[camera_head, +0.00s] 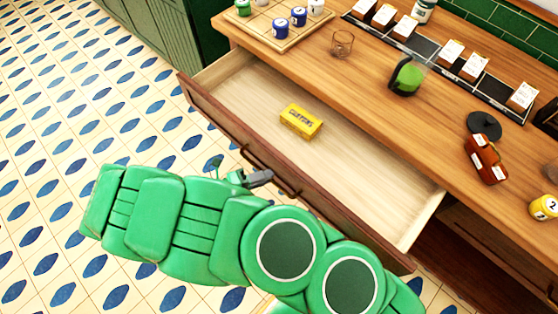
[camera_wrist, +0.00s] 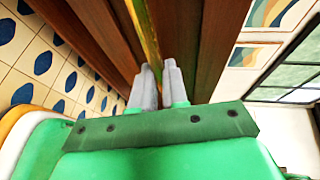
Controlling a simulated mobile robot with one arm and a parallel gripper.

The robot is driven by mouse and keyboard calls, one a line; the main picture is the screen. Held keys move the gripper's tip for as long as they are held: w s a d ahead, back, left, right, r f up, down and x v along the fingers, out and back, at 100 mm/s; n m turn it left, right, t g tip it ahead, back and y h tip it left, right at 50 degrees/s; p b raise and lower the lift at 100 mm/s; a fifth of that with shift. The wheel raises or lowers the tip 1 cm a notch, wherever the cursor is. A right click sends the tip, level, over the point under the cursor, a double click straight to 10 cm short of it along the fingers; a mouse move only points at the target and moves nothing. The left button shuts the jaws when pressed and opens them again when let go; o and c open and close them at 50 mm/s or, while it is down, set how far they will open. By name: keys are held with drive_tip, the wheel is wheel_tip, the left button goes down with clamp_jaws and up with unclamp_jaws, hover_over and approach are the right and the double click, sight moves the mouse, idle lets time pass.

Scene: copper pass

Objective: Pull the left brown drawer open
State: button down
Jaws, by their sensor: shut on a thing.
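The brown drawer (camera_head: 365,175) is pulled well out from under the wooden counter, and its pale inside shows in the head view. A dark bar handle (camera_head: 285,187) runs along the middle of its brown front. My gripper (camera_head: 262,177) is at this handle, outside the drawer front, and is shut on it. In the wrist view the two grey fingers (camera_wrist: 160,88) stand either side of a thin yellowish bar (camera_wrist: 149,38). The fingertips' exact contact is partly hidden in the head view.
A yellow box (camera_head: 301,121) lies in the drawer. On the counter (camera_head: 330,75) are a glass (camera_head: 342,43), a green-filled jug (camera_head: 407,76), a red-brown case (camera_head: 485,158), a board with jars (camera_head: 264,29) and a row of labelled boxes. Tiled floor (camera_head: 90,90) lies clear at left.

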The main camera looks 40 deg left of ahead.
drive_tip(key=shift+s+f, duration=0.1)
drive_tip(key=shift+s, duration=2.2)
drive_tip(key=c, duration=1.1)
unclamp_jaws()
drive_tip(key=shift+c, duration=0.2)
drive_tip(key=v, duration=0.7)
drive_tip(key=shift+s+a, duration=0.15)
drive_tip(key=shift+s, duration=0.2)
